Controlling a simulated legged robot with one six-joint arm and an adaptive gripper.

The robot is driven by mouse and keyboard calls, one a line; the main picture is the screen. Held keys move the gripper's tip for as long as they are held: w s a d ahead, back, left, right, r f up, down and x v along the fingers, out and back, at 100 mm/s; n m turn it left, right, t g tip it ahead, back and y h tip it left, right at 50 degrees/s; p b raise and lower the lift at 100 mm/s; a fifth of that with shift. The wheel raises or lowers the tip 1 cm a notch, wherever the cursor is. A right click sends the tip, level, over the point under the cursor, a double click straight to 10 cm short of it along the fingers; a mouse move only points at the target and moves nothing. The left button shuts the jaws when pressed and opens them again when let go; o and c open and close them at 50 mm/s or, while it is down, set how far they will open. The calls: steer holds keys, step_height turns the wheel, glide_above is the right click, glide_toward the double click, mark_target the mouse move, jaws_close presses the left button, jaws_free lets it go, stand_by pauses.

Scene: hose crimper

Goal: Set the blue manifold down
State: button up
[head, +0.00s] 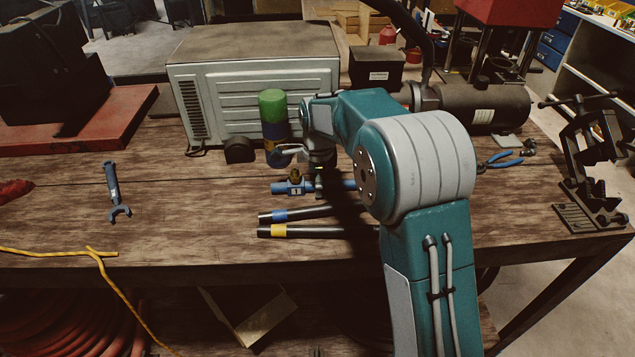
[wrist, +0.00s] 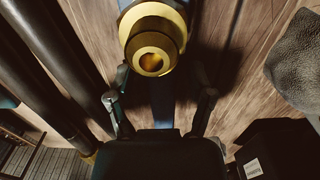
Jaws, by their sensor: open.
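The blue manifold (head: 292,188), with a brass fitting on top and a "1" label, lies on the wooden bench in the head view. In the wrist view its brass fitting (wrist: 152,62) fills the top centre, and a bit of blue body shows below it. My gripper (wrist: 160,98) is open, with one finger on each side of the manifold. Whether the fingers touch the manifold cannot be told.
Two black hoses with blue (head: 280,215) and yellow (head: 279,231) bands lie in front. A green-and-blue can (head: 273,108) stands behind, before a grey cabinet (head: 250,80). A blue wrench (head: 114,190) lies left, blue-handled pliers (head: 500,160) right. The bench between wrench and manifold is clear.

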step_height(320, 180, up, 11)
steer(key=s+d+r+n+t, duration=0.2)
steer(key=s+d+r+n, duration=0.3)
steer(key=s+r, duration=0.25)
steer(key=s+d+f+n+t, duration=0.1)
steer(key=s+n, duration=0.3)
steer(key=s, duration=0.4)
steer(key=s+d+f+n+t, duration=0.1)
steer(key=s+d+f+n, duration=0.1)
steer(key=s, duration=0.6)
steer(key=s+d+f+n+t, duration=0.1)
steer(key=s+d+n, duration=0.2)
steer(key=s+n, duration=0.4)
steer(key=shift+s+d+f+t, duration=0.25)
steer(key=shift+s+t, duration=0.05)
steer(key=shift+s, duration=0.45)
steer(key=shift+d, duration=0.15)
